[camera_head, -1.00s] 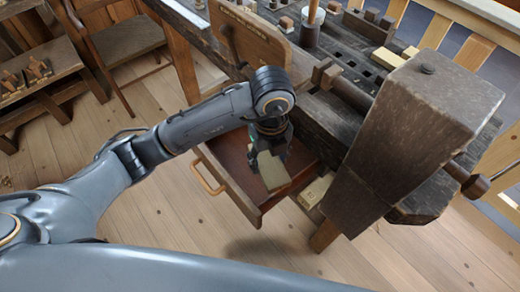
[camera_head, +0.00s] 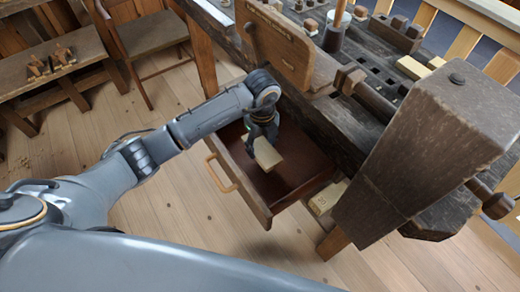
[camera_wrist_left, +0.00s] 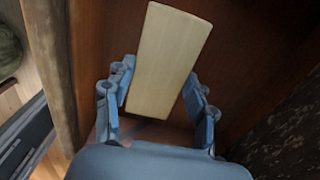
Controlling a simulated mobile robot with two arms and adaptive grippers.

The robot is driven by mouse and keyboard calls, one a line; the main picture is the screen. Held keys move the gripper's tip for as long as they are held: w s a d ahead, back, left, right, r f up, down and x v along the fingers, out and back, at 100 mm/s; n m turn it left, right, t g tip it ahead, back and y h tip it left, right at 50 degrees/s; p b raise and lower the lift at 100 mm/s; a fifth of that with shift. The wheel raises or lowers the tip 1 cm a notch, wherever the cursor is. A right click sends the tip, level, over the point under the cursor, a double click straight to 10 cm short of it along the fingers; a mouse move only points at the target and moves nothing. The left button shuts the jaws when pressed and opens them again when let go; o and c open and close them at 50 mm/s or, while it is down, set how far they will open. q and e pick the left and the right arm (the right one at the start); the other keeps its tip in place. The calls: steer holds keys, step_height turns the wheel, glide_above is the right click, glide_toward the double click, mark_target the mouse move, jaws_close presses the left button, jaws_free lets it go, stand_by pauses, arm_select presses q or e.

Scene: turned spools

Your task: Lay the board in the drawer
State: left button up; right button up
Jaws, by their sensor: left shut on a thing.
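The board, a small pale rectangular block (camera_head: 267,153), is held in my left gripper (camera_head: 258,139). The left wrist view shows the board (camera_wrist_left: 170,50) sticking out between the two fingers (camera_wrist_left: 157,100), above a brown wooden surface. The open drawer (camera_head: 300,178) has a reddish-brown inside and a light wooden handle (camera_head: 219,173). The gripper and board are over the drawer's left part in the head view. I cannot tell whether the board touches the drawer floor. My right gripper is not in view.
The dark workbench (camera_head: 330,115) stands over the drawer, with a large wooden vise jaw (camera_head: 420,150) at right. An upright wooden panel (camera_head: 277,45) rises close behind my gripper. Another pale block (camera_head: 328,197) lies right of the drawer. The right part of the drawer is bare.

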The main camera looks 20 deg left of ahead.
mark_target(260, 145)
arm_select(q)
steer(key=shift+w+a+f, duration=0.1)
steer(key=shift+w+f, duration=0.05)
steer(key=shift+f, duration=0.1)
steer(key=shift+w+a+f, duration=0.15)
steer(key=shift+f, duration=0.8)
steer(key=shift+w+a+f, duration=0.1)
steer(key=shift+f, duration=0.85)
steer(key=shift+f, duration=0.15)
steer(key=o, duration=1.2)
steer(key=shift+r, duration=0.35)
step_height(260, 145, up, 12)
steer(key=shift+f, duration=0.2)
